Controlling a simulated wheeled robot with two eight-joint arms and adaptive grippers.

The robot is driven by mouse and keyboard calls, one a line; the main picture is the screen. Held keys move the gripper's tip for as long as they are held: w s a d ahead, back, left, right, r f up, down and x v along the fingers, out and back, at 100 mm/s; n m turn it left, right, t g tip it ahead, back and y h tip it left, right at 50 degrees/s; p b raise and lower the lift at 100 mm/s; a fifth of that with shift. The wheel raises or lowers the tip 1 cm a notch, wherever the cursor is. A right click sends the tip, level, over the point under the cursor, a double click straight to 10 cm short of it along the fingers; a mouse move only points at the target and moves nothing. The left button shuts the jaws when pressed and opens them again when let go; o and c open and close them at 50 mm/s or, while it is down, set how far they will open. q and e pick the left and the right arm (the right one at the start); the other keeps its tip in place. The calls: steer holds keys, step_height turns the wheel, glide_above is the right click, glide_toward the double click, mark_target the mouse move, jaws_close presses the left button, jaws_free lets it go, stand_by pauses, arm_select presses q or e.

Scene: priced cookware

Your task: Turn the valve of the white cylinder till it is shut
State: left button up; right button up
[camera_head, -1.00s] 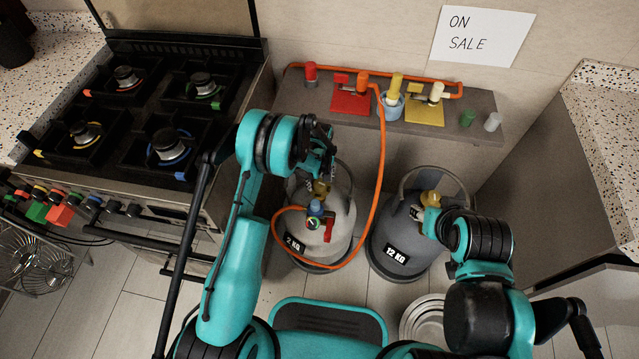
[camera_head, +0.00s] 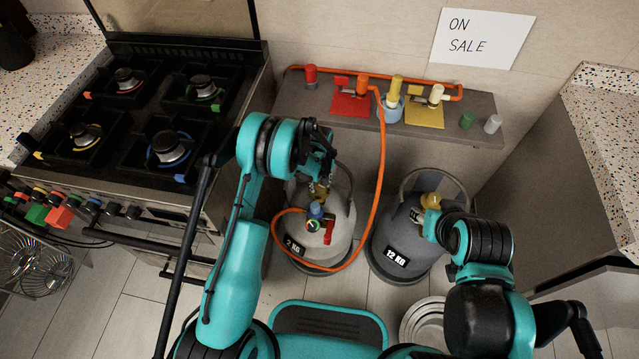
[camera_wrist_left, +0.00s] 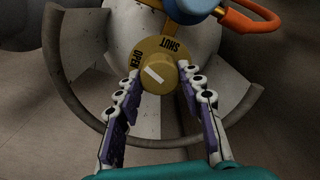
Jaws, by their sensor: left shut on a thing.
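The white cylinder (camera_head: 341,236), marked 2 KG, stands on the floor in the head view. Its yellow valve (camera_head: 321,191) is partly hidden by my left gripper (camera_head: 322,183). In the left wrist view, a round yellow plate carries the words OPEN and SHUT. The valve knob (camera_wrist_left: 158,77) has a white mark pointing up-left, toward OPEN. The fingers of my left gripper (camera_wrist_left: 158,84) are on both sides of the knob, shut on it. My right gripper (camera_head: 429,221) is by the yellow valve of the grey cylinder (camera_head: 385,235), marked 12 KG; its fingers are mostly hidden.
An orange hose (camera_head: 378,190) loops from the white cylinder's blue and red fitting (camera_head: 316,212) up to the shelf (camera_head: 460,103). The stove (camera_head: 140,110) stands at the left and a grey cabinet (camera_head: 575,175) at the right. Metal pans (camera_head: 424,322) lie on the floor.

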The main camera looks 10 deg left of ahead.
arm_select(q)
steer(key=m, duration=0.6)
steer(key=shift+m, duration=0.4)
steer(key=m, duration=0.6)
steer(key=shift+m, duration=0.3)
steer(key=o, duration=1.2)
steer(key=shift+c, duration=0.2)
step_height(320, 180, up, 12)
